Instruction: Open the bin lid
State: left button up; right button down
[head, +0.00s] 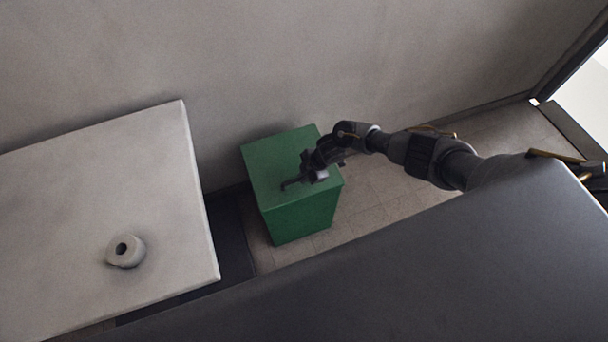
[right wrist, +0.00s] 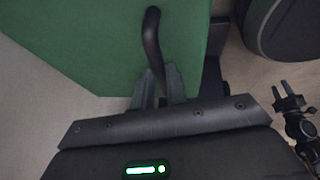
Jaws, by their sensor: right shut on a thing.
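The green bin (head: 300,222) stands on the floor by the wall in the head view. Its flat green lid (head: 270,158) looks shut. A dark curved lid handle (head: 289,184) rises from the lid. My right gripper (head: 306,180) reaches over the lid from the right. In the right wrist view the handle (right wrist: 152,40) runs down between the fingers of my right gripper (right wrist: 161,84), which is shut on its lower end. My left gripper (right wrist: 289,92) shows small at the right of the right wrist view, fingers apart and empty; it is out of the head view.
A pale table (head: 170,215) stands left of the bin, with a white roll (head: 126,251) on it. A large dark surface (head: 450,265) fills the lower right of the head view. Tiled floor (head: 385,195) shows right of the bin, and the grey wall is close behind it.

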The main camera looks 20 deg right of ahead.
jog(key=shift+w+r+p, duration=0.2)
jog(key=shift+r+p, duration=0.1)
jog(key=shift+r, duration=0.2)
jog(key=w+r+p, duration=0.1)
jog(key=w+r, duration=0.7)
jog(key=r, duration=0.4)
jog(key=shift+w+r, duration=0.35)
